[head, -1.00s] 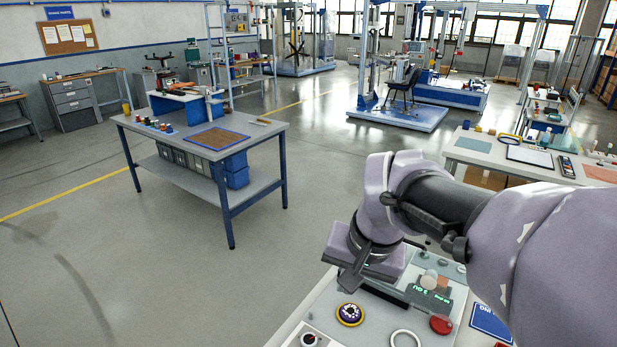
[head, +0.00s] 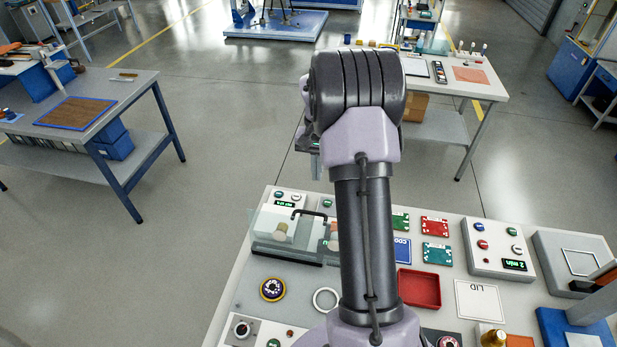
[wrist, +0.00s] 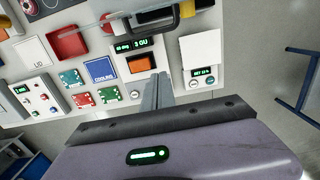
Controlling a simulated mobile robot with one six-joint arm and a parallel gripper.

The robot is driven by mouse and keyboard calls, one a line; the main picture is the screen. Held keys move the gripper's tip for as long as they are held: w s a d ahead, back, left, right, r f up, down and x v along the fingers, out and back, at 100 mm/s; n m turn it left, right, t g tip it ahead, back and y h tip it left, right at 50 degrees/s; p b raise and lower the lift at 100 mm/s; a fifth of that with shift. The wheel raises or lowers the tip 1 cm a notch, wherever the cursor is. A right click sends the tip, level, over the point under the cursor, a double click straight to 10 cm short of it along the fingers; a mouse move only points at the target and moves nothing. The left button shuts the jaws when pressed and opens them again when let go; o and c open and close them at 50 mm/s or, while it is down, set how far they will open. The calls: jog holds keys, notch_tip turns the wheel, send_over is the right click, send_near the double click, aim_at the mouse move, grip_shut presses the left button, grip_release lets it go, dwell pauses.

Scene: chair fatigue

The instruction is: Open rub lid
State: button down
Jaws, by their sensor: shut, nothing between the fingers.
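The clear lid (head: 270,228) with a black bar handle (head: 310,213) is at the back left of the near bench, partly hidden behind my arm. In the wrist view the black handle (wrist: 158,24) crosses the top edge, beside a clear pane edge. I cannot tell how far the lid is raised. My gripper (wrist: 157,88) is shut and empty, its fingers pointing toward the panel with the "3 GU" display (wrist: 140,44). The fingers look apart from the handle. In the head view my gripper (head: 314,160) is mostly hidden behind my wrist, near the bench's far edge.
The bench (head: 250,292) carries a red tray (head: 418,290), coloured cards, a button box (head: 498,247), a yellow-rimmed round piece (head: 272,289) and a white ring (head: 326,299). A blue-legged table (head: 130,95) stands left and another table (head: 480,84) behind. Open floor lies between them.

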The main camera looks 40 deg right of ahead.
jog(key=s+a+f, duration=0.3)
jog(key=f, duration=0.5)
jog(key=shift+a, duration=0.25)
